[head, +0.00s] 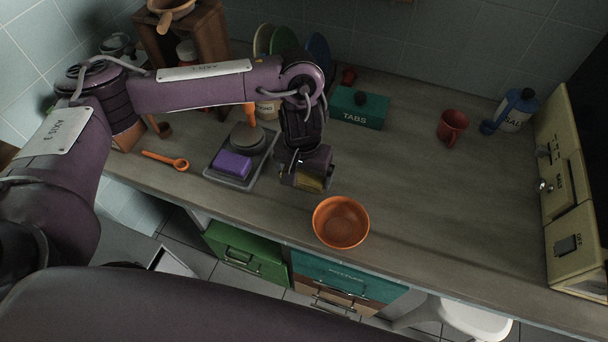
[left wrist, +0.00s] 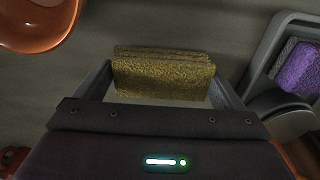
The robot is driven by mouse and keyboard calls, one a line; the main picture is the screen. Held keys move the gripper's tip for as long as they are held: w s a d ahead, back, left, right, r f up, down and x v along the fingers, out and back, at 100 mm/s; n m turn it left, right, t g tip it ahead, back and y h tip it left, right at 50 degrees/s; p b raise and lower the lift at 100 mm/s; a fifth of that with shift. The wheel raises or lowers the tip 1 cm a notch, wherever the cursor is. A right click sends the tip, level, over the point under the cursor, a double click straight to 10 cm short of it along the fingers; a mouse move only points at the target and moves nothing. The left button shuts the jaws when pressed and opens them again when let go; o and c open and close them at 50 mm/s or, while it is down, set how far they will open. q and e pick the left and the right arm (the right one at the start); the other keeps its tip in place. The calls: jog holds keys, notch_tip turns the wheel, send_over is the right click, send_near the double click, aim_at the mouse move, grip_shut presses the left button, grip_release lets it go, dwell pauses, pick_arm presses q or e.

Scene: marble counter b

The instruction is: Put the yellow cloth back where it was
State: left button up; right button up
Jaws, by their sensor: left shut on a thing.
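The yellow cloth (left wrist: 163,75) is a folded, rough-textured block between the two fingers of my left gripper (left wrist: 165,85) in the left wrist view. In the head view, my left gripper (head: 308,182) is shut on the cloth (head: 309,183) over the counter, between the grey tray and the orange bowl. The grey tray (head: 262,165) holds a purple sponge-like block (head: 232,164) and a round grey-brown item (head: 247,137). I cannot tell how high the cloth is above the counter. My right gripper is not in view.
An orange bowl (head: 341,222) stands near the counter's front edge. A teal TABS box (head: 358,108) is behind the gripper, and a red mug (head: 452,126) is to the right. An orange spoon (head: 166,161) lies left of the tray. The counter's right-middle area is clear.

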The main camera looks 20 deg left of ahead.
aim_at(303, 177)
pick_arm(q)
jog(key=shift+f, duration=0.2)
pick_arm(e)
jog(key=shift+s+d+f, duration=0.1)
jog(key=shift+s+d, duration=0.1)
pick_arm(q)
jog(key=shift+f, duration=0.15)
jog(key=o, duration=0.7)
jog(key=shift+o, duration=0.2)
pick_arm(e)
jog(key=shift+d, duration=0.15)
pick_arm(q)
notch_tip(303, 177, up, 12)
jog(key=p, duration=0.3)
jog(key=shift+s, duration=0.35)
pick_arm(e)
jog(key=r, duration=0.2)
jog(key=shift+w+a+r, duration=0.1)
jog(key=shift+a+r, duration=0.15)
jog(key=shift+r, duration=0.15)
